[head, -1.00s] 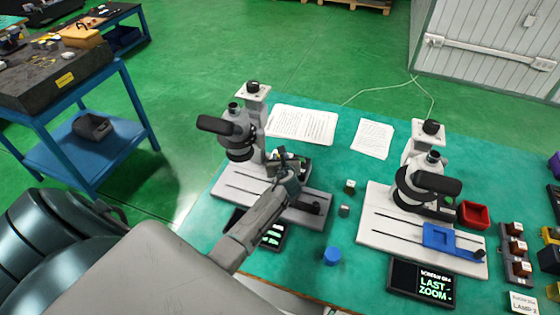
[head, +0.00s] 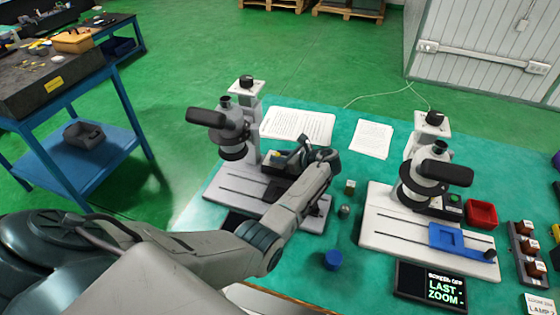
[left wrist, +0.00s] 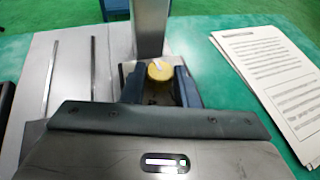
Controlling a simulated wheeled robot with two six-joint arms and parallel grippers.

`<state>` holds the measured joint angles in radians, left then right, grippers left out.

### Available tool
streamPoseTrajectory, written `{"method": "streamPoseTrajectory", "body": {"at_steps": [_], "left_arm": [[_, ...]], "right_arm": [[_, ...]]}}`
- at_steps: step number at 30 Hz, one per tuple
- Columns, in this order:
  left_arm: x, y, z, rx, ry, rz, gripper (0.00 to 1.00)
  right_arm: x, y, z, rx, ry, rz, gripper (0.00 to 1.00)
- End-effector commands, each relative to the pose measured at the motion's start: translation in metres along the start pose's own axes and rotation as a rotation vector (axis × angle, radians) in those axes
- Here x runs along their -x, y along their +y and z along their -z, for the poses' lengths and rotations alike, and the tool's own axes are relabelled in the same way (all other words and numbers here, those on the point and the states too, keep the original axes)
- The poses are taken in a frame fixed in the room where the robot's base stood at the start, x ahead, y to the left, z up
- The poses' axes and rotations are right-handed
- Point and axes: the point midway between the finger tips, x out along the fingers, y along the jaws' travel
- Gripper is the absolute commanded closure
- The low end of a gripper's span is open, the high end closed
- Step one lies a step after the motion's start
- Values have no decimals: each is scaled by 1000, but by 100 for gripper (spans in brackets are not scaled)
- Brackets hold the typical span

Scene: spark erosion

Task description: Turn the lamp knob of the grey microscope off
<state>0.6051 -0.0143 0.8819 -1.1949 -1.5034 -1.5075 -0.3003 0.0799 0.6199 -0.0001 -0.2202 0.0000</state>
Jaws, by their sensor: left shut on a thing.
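The grey microscope (head: 232,130) stands at the left of the teal table. Its base plate (head: 245,182) has two dark slots and shows in the left wrist view too (left wrist: 70,75). My left gripper (head: 297,158) reaches over the base to the dark lamp box beside the column. In the left wrist view, the round yellow lamp knob (left wrist: 160,70) with a pale pointer mark sits between my left gripper's two fingers (left wrist: 160,82), which are shut on it. In the head view the knob is mostly hidden by the gripper. My right gripper is out of view.
A white microscope (head: 428,175) with a blue slide holder (head: 455,238) stands to the right. Paper sheets (head: 298,126) lie behind the lamp box.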

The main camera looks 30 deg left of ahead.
Motion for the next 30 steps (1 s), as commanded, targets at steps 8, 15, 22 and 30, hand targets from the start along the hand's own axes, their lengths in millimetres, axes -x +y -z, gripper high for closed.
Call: {"method": "streamPoseTrajectory", "body": {"at_steps": [8, 15, 22, 30], "left_arm": [[0, -1, 2, 28, 2, -71, 96], [0, -1, 1, 33, 3, -82, 96], [0, -1, 1, 33, 3, -82, 96], [0, -2, 1, 33, 2, -81, 51]], "right_arm": [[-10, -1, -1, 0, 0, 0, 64], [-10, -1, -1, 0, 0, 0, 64], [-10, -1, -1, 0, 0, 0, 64], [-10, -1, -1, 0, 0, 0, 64]]}}
